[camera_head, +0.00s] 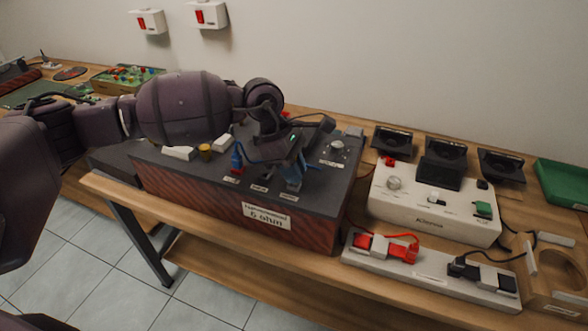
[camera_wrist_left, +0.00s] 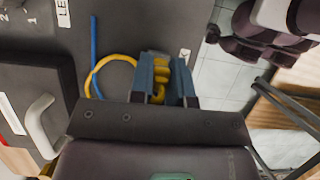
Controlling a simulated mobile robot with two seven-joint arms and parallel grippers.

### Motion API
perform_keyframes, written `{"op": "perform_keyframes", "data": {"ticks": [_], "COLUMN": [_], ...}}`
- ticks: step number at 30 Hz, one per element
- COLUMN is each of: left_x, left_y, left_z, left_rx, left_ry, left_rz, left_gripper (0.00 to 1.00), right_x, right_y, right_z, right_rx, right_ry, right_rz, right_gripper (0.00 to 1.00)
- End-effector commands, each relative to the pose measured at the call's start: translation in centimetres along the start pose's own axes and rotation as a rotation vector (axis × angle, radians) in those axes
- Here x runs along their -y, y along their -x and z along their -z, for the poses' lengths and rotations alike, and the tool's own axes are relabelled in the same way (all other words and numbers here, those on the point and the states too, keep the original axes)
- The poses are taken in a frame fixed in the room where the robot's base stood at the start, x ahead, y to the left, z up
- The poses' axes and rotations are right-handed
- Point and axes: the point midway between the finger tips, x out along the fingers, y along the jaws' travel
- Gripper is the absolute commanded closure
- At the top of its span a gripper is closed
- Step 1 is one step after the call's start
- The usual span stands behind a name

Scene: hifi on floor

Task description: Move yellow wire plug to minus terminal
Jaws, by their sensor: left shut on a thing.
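My left gripper (camera_head: 292,176) reaches over the front right of the dark box top (camera_head: 320,180). In the left wrist view, its blue-padded fingers (camera_wrist_left: 165,82) are shut on the yellow wire plug (camera_wrist_left: 160,75). The yellow wire (camera_wrist_left: 98,70) loops from the plug to the left, beside a straight blue wire (camera_wrist_left: 93,40). In the head view the gripper hides the plug. A blue plug (camera_head: 237,160) stands on the box top, left of the gripper. Small white labels (camera_head: 260,188) line the front edge; I cannot read which marks the minus terminal. My right gripper is not in view.
A silver knob (camera_head: 337,146) and a yellow-brown knob (camera_head: 206,152) stand on the box top. A white amplifier (camera_head: 430,205) and a power strip (camera_head: 430,270) with red and black plugs are to the right. The bench's front edge lies close before the box.

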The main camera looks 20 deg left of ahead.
Motion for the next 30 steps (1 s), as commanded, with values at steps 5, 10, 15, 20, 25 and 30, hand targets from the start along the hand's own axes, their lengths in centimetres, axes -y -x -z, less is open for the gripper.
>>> {"op": "perform_keyframes", "data": {"ticks": [5, 10, 15, 20, 25, 30], "left_x": [0.0, 0.0, 0.0, 0.0, 0.0, 0.0], "left_y": [0.2, 0.4, 0.4, 0.6, 1.2, 1.7], "left_z": [-0.1, -0.2, -0.2, -0.3, -0.5, -0.7], "left_rx": [0.000, 0.000, 0.000, 0.000, 0.001, 0.000], "left_ry": [0.000, 0.000, 0.000, 0.000, -0.001, -0.001], "left_rz": [-0.001, -0.001, 0.000, -0.001, -0.002, -0.002], "left_gripper": [1.00, 1.00, 1.00, 1.00, 1.00, 1.00], "right_x": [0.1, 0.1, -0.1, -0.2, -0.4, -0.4], "right_y": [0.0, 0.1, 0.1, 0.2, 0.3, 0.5], "right_z": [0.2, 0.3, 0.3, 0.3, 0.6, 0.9], "right_rx": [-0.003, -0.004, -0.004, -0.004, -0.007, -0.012], "right_ry": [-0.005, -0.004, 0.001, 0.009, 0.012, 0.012], "right_rz": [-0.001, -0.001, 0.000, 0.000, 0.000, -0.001], "right_gripper": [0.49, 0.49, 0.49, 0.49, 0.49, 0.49]}}
